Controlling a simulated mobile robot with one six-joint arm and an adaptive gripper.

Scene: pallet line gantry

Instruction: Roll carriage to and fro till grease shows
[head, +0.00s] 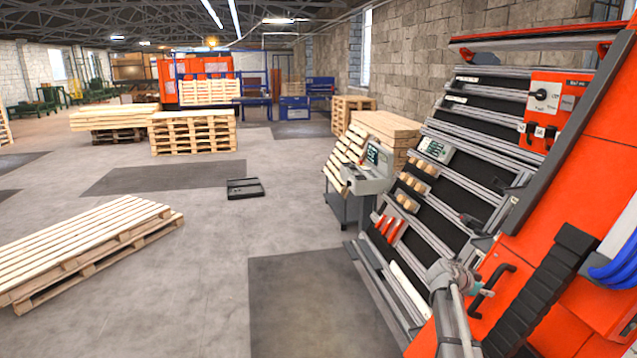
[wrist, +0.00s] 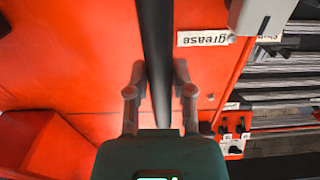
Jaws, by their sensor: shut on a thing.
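The orange carriage (head: 592,150) fills the right side of the head view, beside a sloping rack of rails (head: 465,170). A black handle (head: 500,275) is fixed to its lower face. My gripper (head: 484,286) is at this handle. In the wrist view, my gripper (wrist: 160,82) has its two grey fingers on either side of the dark handle bar (wrist: 156,35), shut on it. The orange face (wrist: 75,70) lies behind. I cannot make out any grease on the rails.
A control box (head: 546,100) with a knob sits high on the carriage. A black cable chain (head: 545,290) and blue hoses (head: 615,268) are at right. A grey console (head: 368,172) stands beside the rack.

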